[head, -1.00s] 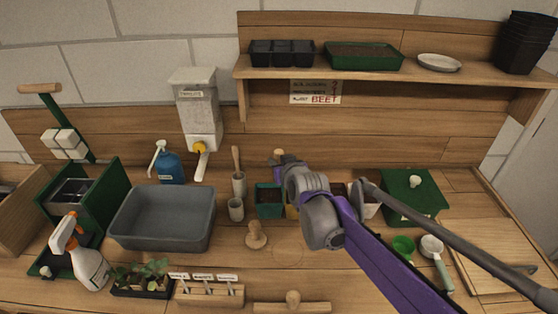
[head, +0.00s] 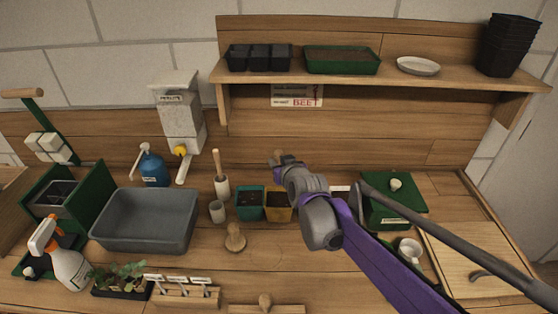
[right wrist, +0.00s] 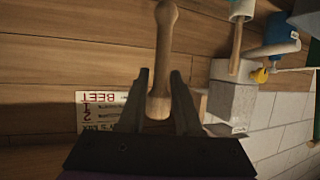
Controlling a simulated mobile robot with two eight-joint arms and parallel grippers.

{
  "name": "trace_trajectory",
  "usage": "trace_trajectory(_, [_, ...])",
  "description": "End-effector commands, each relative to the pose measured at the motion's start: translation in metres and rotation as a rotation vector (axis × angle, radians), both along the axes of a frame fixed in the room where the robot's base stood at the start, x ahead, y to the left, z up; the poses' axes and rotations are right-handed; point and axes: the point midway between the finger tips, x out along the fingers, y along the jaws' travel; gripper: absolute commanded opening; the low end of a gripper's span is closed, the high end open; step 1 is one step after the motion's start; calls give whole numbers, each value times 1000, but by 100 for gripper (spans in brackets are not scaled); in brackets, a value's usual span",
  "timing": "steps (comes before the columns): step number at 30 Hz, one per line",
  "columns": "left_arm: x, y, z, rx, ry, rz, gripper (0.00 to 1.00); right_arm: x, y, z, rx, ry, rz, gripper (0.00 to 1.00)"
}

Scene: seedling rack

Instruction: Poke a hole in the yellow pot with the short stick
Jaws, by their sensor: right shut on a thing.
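The yellow pot (head: 279,214) stands on the bench, filled with dark soil, right of a teal pot (head: 250,213). My right gripper (head: 281,160) is above and behind the yellow pot in the head view. It is shut on a wooden stick (right wrist: 161,50), which appears to be the short one. In the right wrist view the stick runs between the fingers, with rounded ends on both sides. The pots are not seen in the wrist view. My left gripper is not in view.
Another wooden stick (head: 218,163) stands in a holder; a small cup (head: 217,211) beside it looks empty. A wooden tamper (head: 235,240) and grey tub (head: 147,225) are to the left. A shelf (head: 390,75) overhangs the back. My right arm hides part of the bench's right side.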

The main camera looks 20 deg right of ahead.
Motion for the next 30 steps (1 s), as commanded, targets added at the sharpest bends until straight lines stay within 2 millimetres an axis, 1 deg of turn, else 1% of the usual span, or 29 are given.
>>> trace_trajectory(1, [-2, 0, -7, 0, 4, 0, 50, -1, 0, -9, 0, 2, 0, 0])
trace_trajectory(6, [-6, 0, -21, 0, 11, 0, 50, -1, 0, -26, 1, 2, 0, 0])
trace_trajectory(13, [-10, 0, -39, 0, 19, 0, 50, 0, 0, -48, 1, 1, 0, 0])
trace_trajectory(18, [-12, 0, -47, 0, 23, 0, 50, 0, 0, -61, 0, 1, 0, 0])
trace_trajectory(22, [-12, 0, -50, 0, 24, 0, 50, 0, 0, -65, 0, 0, 0, 0])
trace_trajectory(30, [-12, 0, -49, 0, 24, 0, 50, 0, 0, -65, 0, -1, 0, 0])
